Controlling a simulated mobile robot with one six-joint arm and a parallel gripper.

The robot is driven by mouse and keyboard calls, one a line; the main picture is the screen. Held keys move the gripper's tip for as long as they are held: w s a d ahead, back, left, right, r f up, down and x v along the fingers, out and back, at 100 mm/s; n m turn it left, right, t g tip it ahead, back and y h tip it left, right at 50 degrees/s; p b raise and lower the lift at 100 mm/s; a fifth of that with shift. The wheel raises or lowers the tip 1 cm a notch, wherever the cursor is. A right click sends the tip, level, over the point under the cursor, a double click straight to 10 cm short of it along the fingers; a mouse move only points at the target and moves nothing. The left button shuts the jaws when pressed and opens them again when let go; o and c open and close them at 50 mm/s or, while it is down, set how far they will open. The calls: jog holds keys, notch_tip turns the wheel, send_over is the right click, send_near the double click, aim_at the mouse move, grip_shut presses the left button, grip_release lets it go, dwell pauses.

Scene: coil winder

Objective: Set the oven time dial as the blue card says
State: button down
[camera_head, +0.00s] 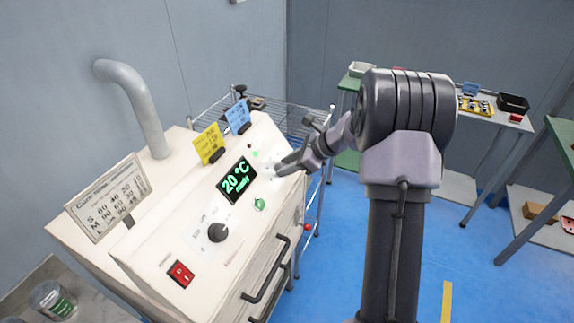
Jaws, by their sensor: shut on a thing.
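The oven (140,235) is a cream cabinet with a sloped control panel at the left. Its display (237,181) reads 20 °C with a small word under it, like Ready. The blue card (238,116) stands in a dark clip at the panel's upper edge; its writing is too small to read. My gripper (279,169) reaches the panel's right part from the right and is shut on what looks like the time dial. That dial is almost wholly hidden by the fingers, so its setting cannot be read.
A black dial (217,232), red switch (180,274) and green button (259,204) are on the panel. A yellow card (209,143) and Cure time chart (109,198) stand behind it. A wire rack (290,112) is beyond; blue floor (340,245) is open at right.

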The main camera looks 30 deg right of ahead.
jog(key=m+p, duration=0.1)
jog(key=p, duration=0.1)
jog(key=shift+r+m+p, duration=0.2)
jog(key=shift+m+p, duration=0.2)
jog(key=m+p, duration=0.2)
jog(key=p, duration=0.1)
jog(key=shift+d+y, duration=0.1)
jog(key=shift+y, duration=0.2)
jog(key=m+p, duration=0.2)
jog(key=m, duration=0.1)
jog(key=m+p, duration=0.1)
jog(key=shift+f+p, duration=0.25)
jog(key=shift+p, duration=0.15)
jog(key=shift+m, duration=0.4)
jog(key=c, duration=1)
grip_release()
jog(key=shift+d, duration=0.15)
